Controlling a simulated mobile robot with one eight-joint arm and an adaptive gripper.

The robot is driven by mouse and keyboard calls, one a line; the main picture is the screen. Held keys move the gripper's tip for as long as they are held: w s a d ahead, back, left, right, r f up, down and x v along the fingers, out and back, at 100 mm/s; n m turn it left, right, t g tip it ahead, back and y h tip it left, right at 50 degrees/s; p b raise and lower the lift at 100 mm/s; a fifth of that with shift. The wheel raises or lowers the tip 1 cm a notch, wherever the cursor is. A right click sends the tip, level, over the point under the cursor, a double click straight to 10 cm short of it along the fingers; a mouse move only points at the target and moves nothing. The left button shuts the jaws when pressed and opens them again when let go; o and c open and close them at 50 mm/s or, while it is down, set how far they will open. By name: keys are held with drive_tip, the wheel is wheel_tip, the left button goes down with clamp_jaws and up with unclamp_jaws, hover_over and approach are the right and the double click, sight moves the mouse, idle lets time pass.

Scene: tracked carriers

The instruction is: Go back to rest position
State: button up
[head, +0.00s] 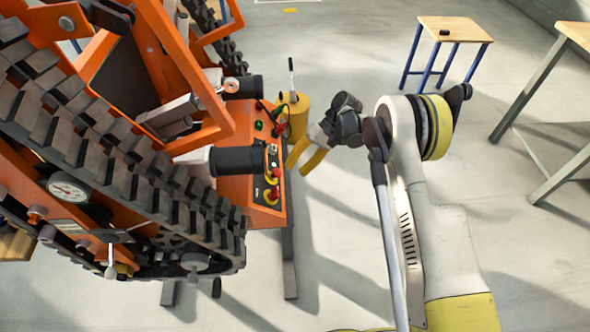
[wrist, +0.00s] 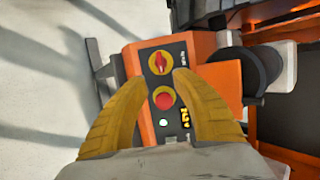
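My gripper (head: 298,166) has yellow fingers and is beside the orange tracked carrier's control box in the head view. In the wrist view my gripper (wrist: 161,80) is open, its two curved fingers spread with nothing between them. The black control panel (wrist: 176,50) shows beyond and between the fingertips. It has a red rotary switch (wrist: 159,62) on a yellow disc, a red button (wrist: 164,98) and a white round light (wrist: 163,122). In the head view the panel (head: 272,173) is to the left of the gripper. I cannot tell the exact gap to it.
The tracked carrier (head: 210,135) fills the left side, with black tracks and a gauge (head: 68,190). A yellow cylinder with a lever (head: 298,105) stands behind the box. A stool (head: 456,27) and a workbench (head: 575,35) are on the right. The floor between is clear.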

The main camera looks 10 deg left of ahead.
drive_tip(key=s+d+r+m+t+h, duration=0.15)
drive_tip(key=d+r, duration=0.25)
drive_tip(key=r, duration=0.5)
drive_tip(key=s+d+r+t, duration=0.1)
drive_tip(key=d+r+t, duration=0.25)
drive_tip(key=r, duration=0.45)
drive_tip(key=s+d+r+m+t+h, duration=0.1)
drive_tip(key=d+r, duration=0.4)
drive_tip(key=r, duration=0.4)
drive_tip(key=s+d+r+t+h, duration=0.2)
drive_tip(key=s+d+t, duration=0.1)
drive_tip(key=s+d, duration=0.5)
drive_tip(key=s+d+r+m+t+h, duration=0.1)
drive_tip(key=s+d+r+t+h, duration=0.1)
drive_tip(key=s+d, duration=0.5)
drive_tip(key=s+t, duration=0.1)
drive_tip(key=s, duration=0.5)
drive_tip(key=shift+s+d+r+t, duration=0.3)
drive_tip(key=shift+d+r+t, duration=0.05)
drive_tip(key=shift+t, duration=0.05)
